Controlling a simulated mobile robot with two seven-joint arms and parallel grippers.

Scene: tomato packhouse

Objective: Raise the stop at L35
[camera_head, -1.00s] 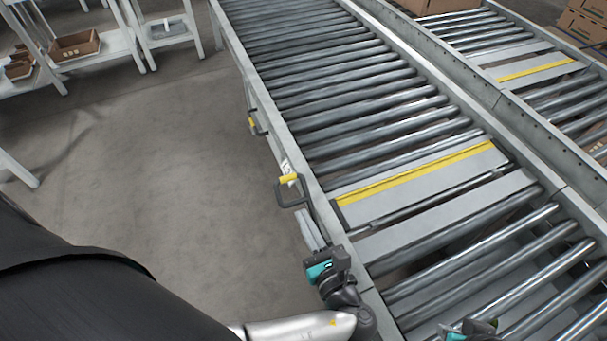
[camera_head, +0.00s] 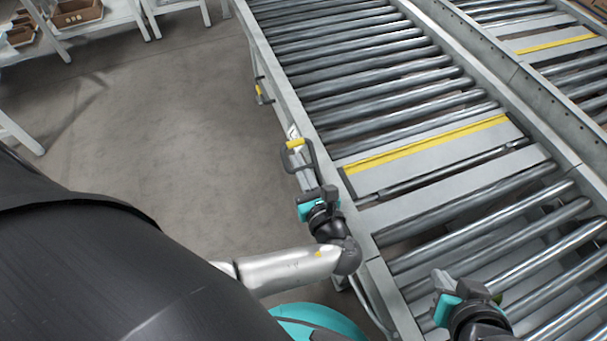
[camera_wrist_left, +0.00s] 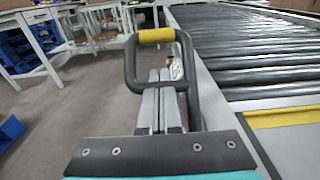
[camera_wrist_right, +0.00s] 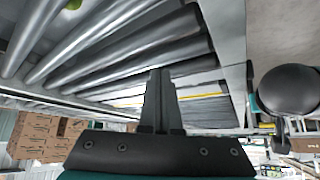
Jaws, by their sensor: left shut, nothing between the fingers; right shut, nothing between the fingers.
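A dark loop handle with a yellow grip (camera_head: 297,146) stands on the near side rail of the roller conveyor; it also shows in the left wrist view (camera_wrist_left: 157,37). A white label (camera_head: 292,131) sits by it, too small to read. Beside it, a grey plate with a yellow stripe (camera_head: 430,143) lies across the conveyor, about level with the rollers. My left gripper (camera_head: 305,180) is shut and empty, just short of the handle; its fingers (camera_wrist_left: 160,105) point toward the loop without visibly holding it. My right gripper (camera_head: 441,280) is shut and empty above the nearer rollers.
A second yellow handle (camera_head: 260,91) is farther along the same rail. A parallel conveyor with another yellow-striped plate (camera_head: 553,44) lies to the right. White tables with cardboard trays (camera_head: 78,12) stand back left. The floor (camera_head: 150,110) left of the conveyor is clear.

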